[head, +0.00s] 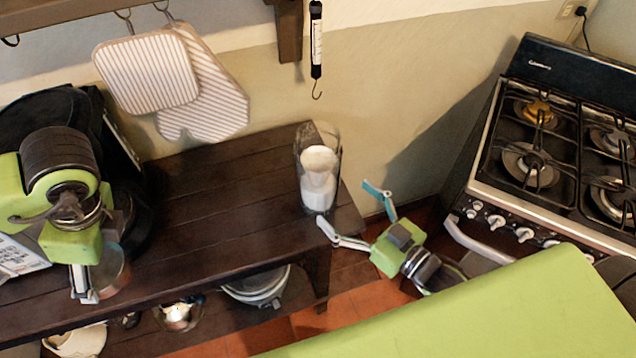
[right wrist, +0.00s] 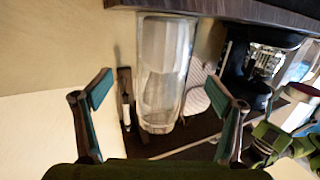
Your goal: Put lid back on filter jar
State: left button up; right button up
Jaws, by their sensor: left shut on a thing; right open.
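The filter jar (head: 320,195) is a clear glass cylinder with white contents, standing upright at the right end of the dark wooden bench. Its top looks uncovered. My right gripper (head: 349,210) is open just right of the jar, its fingers pointing towards it. In the right wrist view the jar (right wrist: 163,75) shows between and beyond the spread fingers (right wrist: 163,100). My left gripper (head: 84,290) is at the far left above the bench, shut on a round translucent piece (head: 112,272) that looks like the lid. The gripper partly hides it.
Striped oven mitts (head: 150,75) and a hook scale (head: 316,45) hang on the wall. A dark appliance (head: 120,140) stands on the bench behind my left arm. A gas stove (head: 540,150) is at right. The bench top (head: 220,200) between left gripper and jar is clear.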

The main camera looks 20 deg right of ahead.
aim_at(334, 193)
pick_arm(q)
jog(key=shift+r+p, duration=0.3)
jog(key=shift+r, duration=0.15)
pick_arm(e)
jog(key=shift+x, duration=1.8)
pick_arm(q)
jog(key=shift+r, duration=0.3)
pick_arm(e)
jog(key=shift+w+a+r, duration=0.15)
jog(key=shift+w, duration=0.15)
pick_arm(q)
jog(key=shift+r+p, duration=0.7)
jog(key=shift+p, duration=0.25)
pick_arm(e)
jog(key=x, duration=0.3)
jog(key=shift+w+a+r, duration=0.1)
jog(key=shift+a, duration=0.25)
jog(key=shift+w+a, duration=0.3)
jog(key=shift+w, duration=0.2)
